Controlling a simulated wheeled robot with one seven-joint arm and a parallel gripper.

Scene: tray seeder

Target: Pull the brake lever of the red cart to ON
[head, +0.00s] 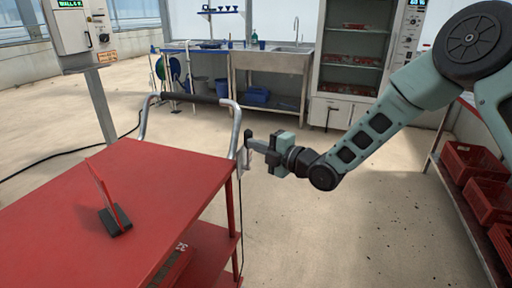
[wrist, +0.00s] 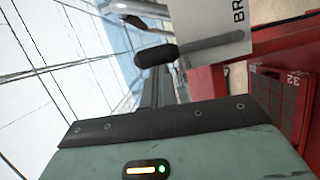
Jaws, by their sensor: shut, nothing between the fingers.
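The red cart (head: 150,185) stands at the lower left in the head view, with a metal push handle (head: 235,128) at its far end. In the wrist view the brake lever is a grey rod with a black grip (wrist: 156,56). It lies in front of a white plate (wrist: 222,22) lettered "BR", the rest cut off. My gripper (head: 249,143) is beside the cart's handle post, its fingers shut and empty. In the wrist view the fingertips (wrist: 158,76) are close to the black grip; I cannot tell whether they touch it. The lever is not clear in the head view.
A red plate in a dark stand (head: 115,218) is on the cart top. A post with a control box (head: 75,25) is beyond the cart at left. A sink bench (head: 268,65) is at the back. Red crates (head: 475,165) fill a rack at right. The middle floor is clear.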

